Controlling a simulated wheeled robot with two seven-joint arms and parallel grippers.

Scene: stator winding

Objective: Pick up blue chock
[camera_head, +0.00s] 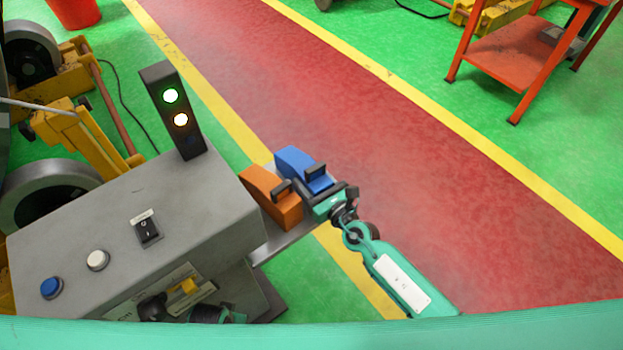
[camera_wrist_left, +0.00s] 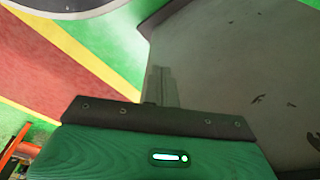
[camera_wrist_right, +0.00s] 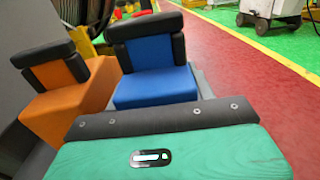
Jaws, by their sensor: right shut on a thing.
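The blue chock (camera_head: 291,160), a wedge with a black handle, sits on a grey shelf beside the orange chock (camera_head: 262,192). My right gripper (camera_head: 322,192) is at the near right end of the blue chock and shut on it; the fingers' contact is mostly hidden. In the right wrist view the blue chock (camera_wrist_right: 155,87) is straight ahead, upright, with the orange chock (camera_wrist_right: 72,92) to its left. My left gripper (camera_wrist_left: 152,110) shows only its dark front edge and green body before a grey surface; its fingers cannot be made out.
The grey control stand (camera_head: 190,205) with buttons and a lit signal light (camera_head: 176,112) stands left of the chocks. The shelf (camera_head: 283,238) juts out from it. Red floor lies open to the right, with an orange cart (camera_head: 510,65) at the back right.

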